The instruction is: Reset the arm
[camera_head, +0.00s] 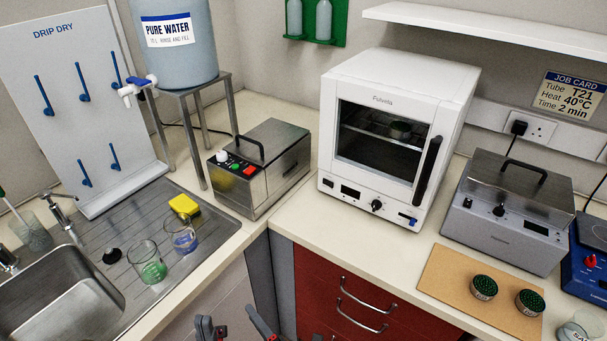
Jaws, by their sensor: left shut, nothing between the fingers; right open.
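My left gripper (211,328) shows at the bottom edge of the head view, its dark fingertips close together with nothing between them. My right gripper (289,335) is just to its right at the same edge, its dark fingers apart and empty. Both are low, in front of the counter and the red drawers (323,288). Only the tips show; the rest of both arms is below the picture. Neither gripper appears to touch anything.
On the left are a sink (62,300), two glass beakers and a yellow sponge (184,206). A metal box (262,168), white oven (392,135) and grey heater (508,212) stand along the back. Two green-topped tubs sit on a tan board (446,275) at right.

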